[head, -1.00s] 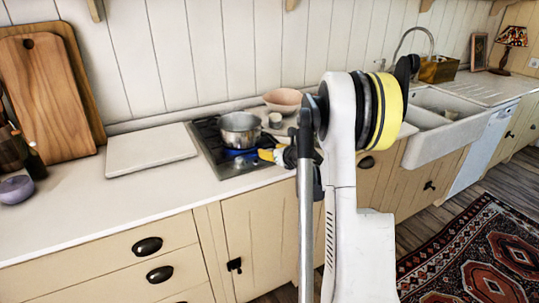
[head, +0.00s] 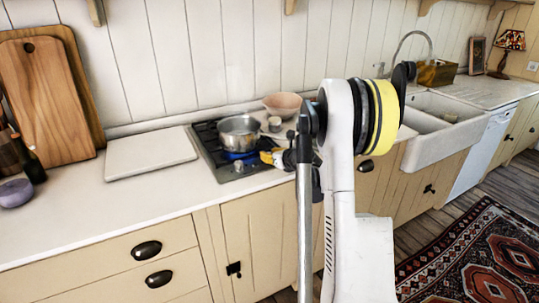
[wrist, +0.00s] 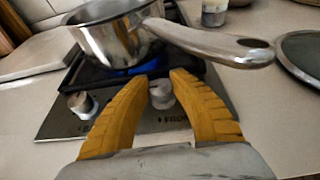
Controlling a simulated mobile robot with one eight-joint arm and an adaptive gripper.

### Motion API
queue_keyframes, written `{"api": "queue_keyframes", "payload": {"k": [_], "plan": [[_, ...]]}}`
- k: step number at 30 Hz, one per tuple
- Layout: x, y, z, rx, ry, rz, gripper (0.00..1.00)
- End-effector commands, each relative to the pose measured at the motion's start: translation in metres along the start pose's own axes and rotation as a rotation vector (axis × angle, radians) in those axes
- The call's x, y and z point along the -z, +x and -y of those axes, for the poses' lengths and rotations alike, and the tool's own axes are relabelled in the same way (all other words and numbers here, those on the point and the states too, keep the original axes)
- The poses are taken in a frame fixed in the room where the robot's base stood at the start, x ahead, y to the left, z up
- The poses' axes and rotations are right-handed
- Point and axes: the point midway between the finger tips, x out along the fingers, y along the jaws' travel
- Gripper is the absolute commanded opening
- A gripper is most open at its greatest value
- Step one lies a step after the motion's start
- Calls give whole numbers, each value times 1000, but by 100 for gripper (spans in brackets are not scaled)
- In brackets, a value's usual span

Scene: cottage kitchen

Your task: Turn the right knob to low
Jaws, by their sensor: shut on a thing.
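The cooktop (head: 207,142) is a small dark hob with a steel front strip, which also shows in the wrist view (wrist: 55,128). In the wrist view the right knob (wrist: 161,94) is a round metal knob on that strip, between my two yellow fingers. My gripper (wrist: 160,80) is shut on this knob; it also shows in the head view (head: 268,157), at the cooktop's front right. The left knob (wrist: 82,104) stands apart, left of my fingers. The right knob's pointer and exact setting cannot be made out.
A steel pot (wrist: 115,38) sits over a blue flame, its long handle (wrist: 215,45) reaching right above my fingers. A pink bowl (head: 284,104) stands behind. A white board (head: 150,154) lies left of the cooktop; the front counter there is clear.

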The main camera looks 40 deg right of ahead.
Motion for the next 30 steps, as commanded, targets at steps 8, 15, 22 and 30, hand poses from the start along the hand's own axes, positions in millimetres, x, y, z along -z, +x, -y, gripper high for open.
{"api": "queue_keyframes", "payload": {"k": [8,15,22,30], "plan": [[0,0,2,-130,-53,1,0],[-1,0,3,-330,-136,1,0],[-1,1,2,-534,-221,2,0],[-1,1,1,-772,-319,2,0]]}}
